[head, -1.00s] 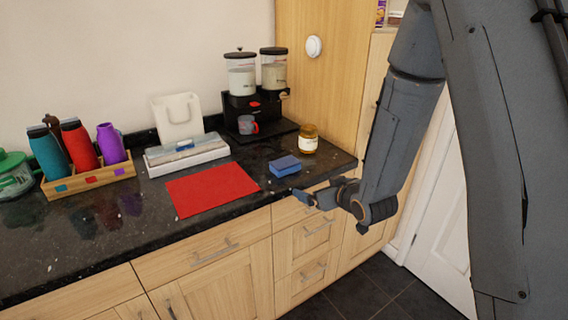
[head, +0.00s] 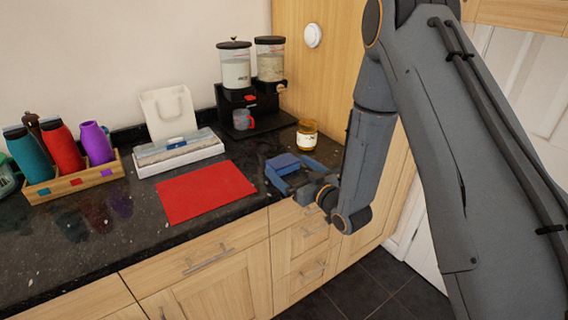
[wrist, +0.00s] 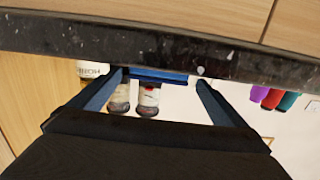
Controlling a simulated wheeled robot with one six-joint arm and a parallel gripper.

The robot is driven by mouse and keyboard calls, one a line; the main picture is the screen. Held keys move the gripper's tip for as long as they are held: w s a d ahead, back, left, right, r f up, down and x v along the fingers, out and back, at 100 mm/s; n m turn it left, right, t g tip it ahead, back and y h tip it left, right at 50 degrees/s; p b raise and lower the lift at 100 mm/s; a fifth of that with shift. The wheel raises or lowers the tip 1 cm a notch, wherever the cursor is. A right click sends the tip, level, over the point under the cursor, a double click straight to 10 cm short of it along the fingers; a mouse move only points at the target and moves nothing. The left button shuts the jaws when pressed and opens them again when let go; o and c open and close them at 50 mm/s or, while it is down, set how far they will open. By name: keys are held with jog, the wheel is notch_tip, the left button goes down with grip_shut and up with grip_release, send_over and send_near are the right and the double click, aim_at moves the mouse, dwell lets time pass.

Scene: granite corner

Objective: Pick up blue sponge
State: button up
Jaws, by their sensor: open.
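The blue sponge (head: 283,162) lies on the dark granite counter near its front edge, right of the red mat. My gripper (head: 291,174) is open at the counter's front edge, with its fingers around or just in front of the sponge; I cannot tell how far they reach past it. In the wrist view the sponge (wrist: 158,75) shows as a blue strip between the spread fingers of the gripper (wrist: 161,82), closer to the left finger. Nothing is held.
An amber jar (head: 307,135) stands just behind the sponge. A red mat (head: 205,191) lies to the left. A black dispenser with a mug (head: 242,119) stands behind. A wooden bottle rack (head: 75,180) is at the far left. The counter has bare room around the mat.

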aim_at(283, 161)
jog(key=p+x, duration=0.2)
jog(key=x, duration=0.2)
jog(key=shift+w+a+r, duration=0.1)
jog(key=shift+w+r, duration=0.05)
jog(key=shift+w, duration=0.3)
jog(key=shift+c, duration=0.3)
jog(key=c, duration=1.1)
jog(key=shift+c, duration=0.2)
